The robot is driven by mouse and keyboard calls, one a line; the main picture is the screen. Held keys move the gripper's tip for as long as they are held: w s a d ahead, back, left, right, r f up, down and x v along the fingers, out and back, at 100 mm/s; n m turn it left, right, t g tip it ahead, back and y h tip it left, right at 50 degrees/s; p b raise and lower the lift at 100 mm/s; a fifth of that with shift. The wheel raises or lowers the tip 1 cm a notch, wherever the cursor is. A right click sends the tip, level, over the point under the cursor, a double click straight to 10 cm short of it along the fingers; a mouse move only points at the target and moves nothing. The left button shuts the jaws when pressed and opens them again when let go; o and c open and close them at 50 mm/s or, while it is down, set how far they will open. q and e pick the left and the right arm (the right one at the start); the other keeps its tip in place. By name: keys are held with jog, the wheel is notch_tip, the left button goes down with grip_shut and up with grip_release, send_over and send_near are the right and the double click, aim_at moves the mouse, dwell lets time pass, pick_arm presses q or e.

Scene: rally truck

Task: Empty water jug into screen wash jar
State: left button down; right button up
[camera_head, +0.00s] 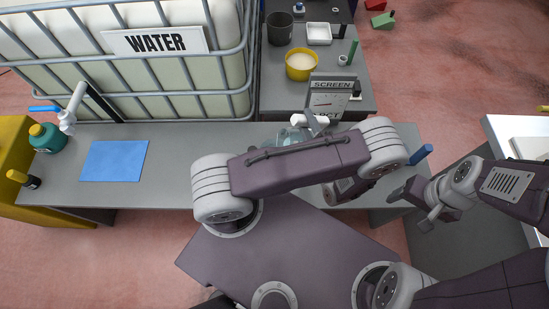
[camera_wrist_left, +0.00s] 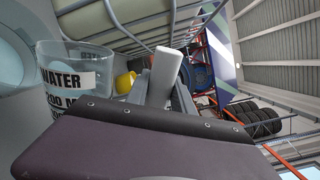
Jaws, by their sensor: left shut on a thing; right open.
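My left arm crosses the bench in the head view, and its gripper (camera_head: 316,123) is shut on a white bar-like handle (camera_wrist_left: 167,72) in front of the sign. A clear water jug (camera_wrist_left: 75,72) marked "WATER" is beside that gripper in the left wrist view; the join between handle and jug is hidden. A clear bluish vessel (camera_head: 290,136) shows partly behind my left arm; I cannot tell whether it is the jug or the screen wash jar. The grey sign (camera_head: 333,95) reads "SCREEN", its lower part covered. My right gripper (camera_head: 412,207) is open and empty, at the bench's right end.
A caged WATER tank (camera_head: 157,41) with a white tap (camera_head: 73,105) stands behind the bench (camera_head: 185,165). A blue sheet (camera_head: 114,160) and a green bottle (camera_head: 45,138) are at left. A yellow bowl (camera_head: 300,65) stands behind. A blue object (camera_head: 421,153) is at the right end.

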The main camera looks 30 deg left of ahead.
aim_at(296, 124)
pick_arm(q)
jog(key=shift+s+r, duration=0.1)
jog(key=shift+r, duration=0.05)
dwell(0.4)
jog(key=shift+s+a+r+n+p, duration=0.3)
jog(key=shift+s+a+n, duration=0.1)
jog(key=shift+n, duration=0.2)
jog(key=shift+s, duration=0.1)
dwell(1.3)
jog(key=shift+s+a+r+n+p, duration=0.3)
jog(key=shift+s+a+n+p, duration=0.1)
jog(key=shift+n, duration=0.1)
dwell(1.4)
jog(key=shift+s+a+r, duration=0.1)
jog(key=shift+s, duration=0.05)
jog(key=shift+s+a+r+n, duration=0.2)
jog(key=shift+s+a+n, duration=0.2)
jog(key=shift+n, duration=0.2)
jog(key=shift+s, duration=0.1)
dwell(1.0)
